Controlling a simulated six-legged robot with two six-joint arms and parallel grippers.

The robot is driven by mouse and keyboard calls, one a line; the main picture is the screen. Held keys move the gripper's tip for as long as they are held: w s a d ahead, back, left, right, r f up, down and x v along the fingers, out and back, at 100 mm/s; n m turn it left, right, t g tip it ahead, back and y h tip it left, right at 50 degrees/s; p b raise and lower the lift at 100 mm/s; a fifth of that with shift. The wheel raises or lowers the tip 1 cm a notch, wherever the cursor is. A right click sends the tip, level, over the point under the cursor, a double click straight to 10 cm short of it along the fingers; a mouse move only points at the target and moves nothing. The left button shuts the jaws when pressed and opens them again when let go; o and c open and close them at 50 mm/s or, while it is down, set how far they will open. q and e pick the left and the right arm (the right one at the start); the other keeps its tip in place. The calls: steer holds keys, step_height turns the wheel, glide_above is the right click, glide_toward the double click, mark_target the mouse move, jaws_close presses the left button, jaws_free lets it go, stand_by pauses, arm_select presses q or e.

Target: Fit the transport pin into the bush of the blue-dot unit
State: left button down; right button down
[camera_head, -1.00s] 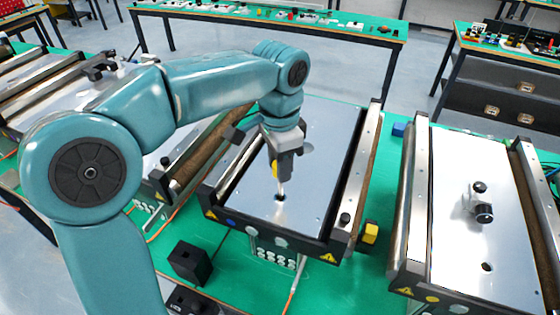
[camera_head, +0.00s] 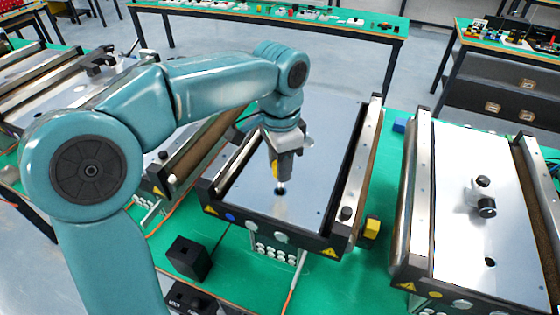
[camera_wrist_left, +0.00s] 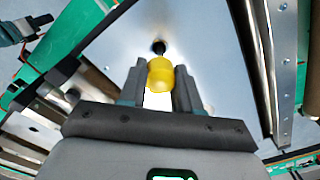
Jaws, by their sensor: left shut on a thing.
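My left gripper (camera_head: 281,178) is shut on the transport pin (camera_wrist_left: 160,76), whose yellow head shows between the fingers in the left wrist view. In the head view, a short pale length of the pin shows below the fingers, pointing down. Its lower end meets the dark bush (camera_head: 280,191) in the metal plate of the blue-dot unit (camera_head: 305,208). I cannot tell how deep the pin sits. The blue dot (camera_head: 230,216) is on the unit's dark front edge. What looks like my right gripper (camera_wrist_left: 38,22) shows small at the left wrist view's top left.
A neighbouring unit with a yellow dot (camera_head: 435,295) stands at the right, with a dark knobbed part (camera_head: 484,197) on its plate. A black block (camera_head: 189,258) stands on the green table in front. Raised side rails (camera_head: 361,170) flank the blue-dot plate.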

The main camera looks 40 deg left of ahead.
arm_select(q)
steer(key=shift+f+b, duration=0.55)
steer(key=shift+f, duration=0.3)
steer(key=shift+c, duration=0.8)
jaws_free()
step_height(320, 180, up, 7)
steer(key=p, duration=0.6)
steer(key=shift+r+p, duration=0.1)
steer(key=shift+p, duration=0.3)
